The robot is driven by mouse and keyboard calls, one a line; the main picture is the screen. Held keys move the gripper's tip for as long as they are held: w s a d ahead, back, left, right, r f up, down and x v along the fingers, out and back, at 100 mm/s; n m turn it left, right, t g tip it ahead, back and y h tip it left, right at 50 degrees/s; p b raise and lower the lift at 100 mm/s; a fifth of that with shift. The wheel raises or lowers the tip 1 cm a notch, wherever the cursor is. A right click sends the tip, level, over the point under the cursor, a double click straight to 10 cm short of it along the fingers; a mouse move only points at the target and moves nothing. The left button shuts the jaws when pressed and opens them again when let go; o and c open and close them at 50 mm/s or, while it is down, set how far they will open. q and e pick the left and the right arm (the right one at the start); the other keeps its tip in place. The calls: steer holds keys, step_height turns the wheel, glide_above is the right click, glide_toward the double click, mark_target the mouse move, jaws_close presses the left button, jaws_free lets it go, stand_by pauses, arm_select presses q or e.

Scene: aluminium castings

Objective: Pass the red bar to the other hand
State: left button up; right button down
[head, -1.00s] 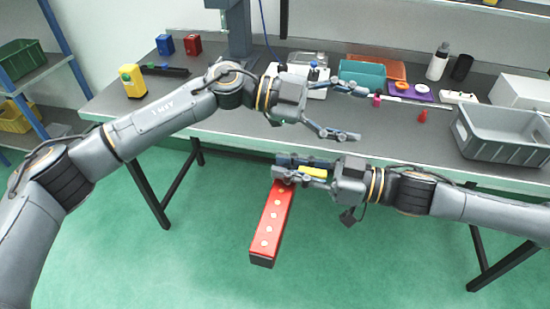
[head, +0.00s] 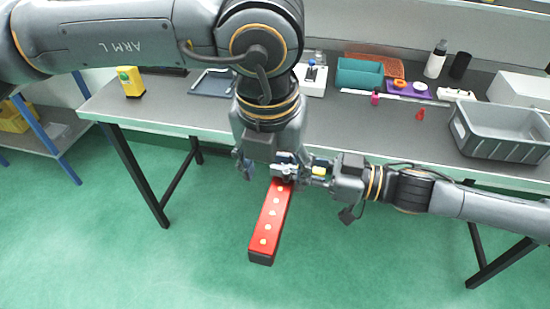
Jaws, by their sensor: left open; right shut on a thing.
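The red bar (head: 269,222) has a row of pale dots and a dark lower end. It hangs in front of the table, over the green floor, slanting down and slightly left. My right gripper (head: 290,172) is shut on its upper end, coming in from the right. My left gripper (head: 268,172) points down from above, its fingers open around or just above the bar's upper end. The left hand partly hides the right fingertips. I cannot tell whether the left fingers touch the bar.
The grey table (head: 330,130) stands behind the hands. On it are a grey crate (head: 505,152) at right, a teal bin (head: 360,73), an orange tray (head: 378,64), a yellow box (head: 131,82), a small red piece (head: 420,114) and bottles. The floor below the bar is clear.

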mark_target(276, 200)
arm_select(q)
steer(key=f, duration=0.3)
steer(key=w+f, duration=0.1)
steer(key=f, duration=0.5)
steer(key=shift+w+d+f, duration=0.1)
steer(key=shift+w+d, duration=0.05)
steer(key=shift+d, duration=0.05)
steer(key=c, duration=1.1)
jaws_close()
arm_select(e)
steer(key=c, duration=1.7)
jaws_free()
steer(key=o, duration=0.5)
steer(key=shift+o, duration=0.2)
